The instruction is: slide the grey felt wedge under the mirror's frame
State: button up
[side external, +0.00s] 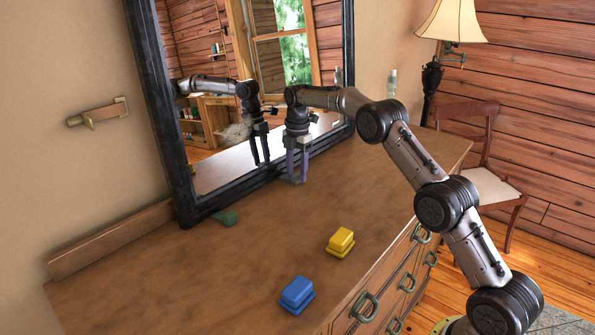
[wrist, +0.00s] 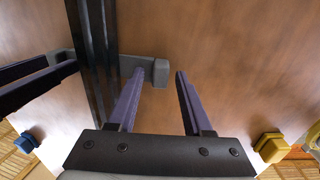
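The grey felt wedge (wrist: 161,73) lies on the dresser top in the wrist view. Its narrow part reaches the edge of the mirror's black frame (wrist: 98,60); I cannot tell whether any of it is under the frame. Its blocky end lies between my fingertips, with a visible gap to the right finger. My gripper (wrist: 160,73) is open and points down; the left finger covers part of the wedge. In the side view my gripper (side external: 298,174) is low beside the mirror frame (side external: 165,110), and the wedge is mostly hidden at the fingertips.
A dark green piece (side external: 225,217) lies at the frame's near lower corner. A yellow block (side external: 340,241) and a blue block (side external: 297,293) sit nearer the dresser's front edge. The mirror reflects my arm. The dresser top (side external: 180,275) between them is bare.

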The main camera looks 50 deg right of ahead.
aim_at(297, 174)
dwell(0.3)
notch_tip(297, 174, up, 7)
jog(key=s+a+r+t, duration=0.1)
jog(key=s+a+r, duration=0.4)
jog(key=r, duration=0.5)
jog(key=s+a+r+t, duration=0.2)
jog(key=s+a+r, duration=0.25)
jog(key=r, duration=0.55)
jog(key=s+a+r+m, duration=0.2)
jog(key=s+a+r, duration=0.15)
jog(key=s, duration=0.65)
jog(key=s+a+f+m+t, duration=0.1)
jog(key=s+a+f+m, duration=0.15)
jog(key=s, duration=0.45)
jog(key=s+a+f+m+t, duration=0.1)
jog(key=s+f+m, duration=0.2)
jog(key=s, duration=0.5)
jog(key=shift+s+a+f+m, duration=0.15)
jog(key=shift+s+f+m, duration=1.05)
jog(key=shift+f+m, duration=0.8)
jog(key=shift+s+a+f+m, duration=0.2)
jog(key=shift+s+f+m, duration=1.15)
jog(key=shift+f, duration=1.1)
jog(key=shift+s+a+f+m, duration=0.15)
jog(key=shift+s+f+m, duration=0.85)
jog(key=shift+f+m, duration=1.1)
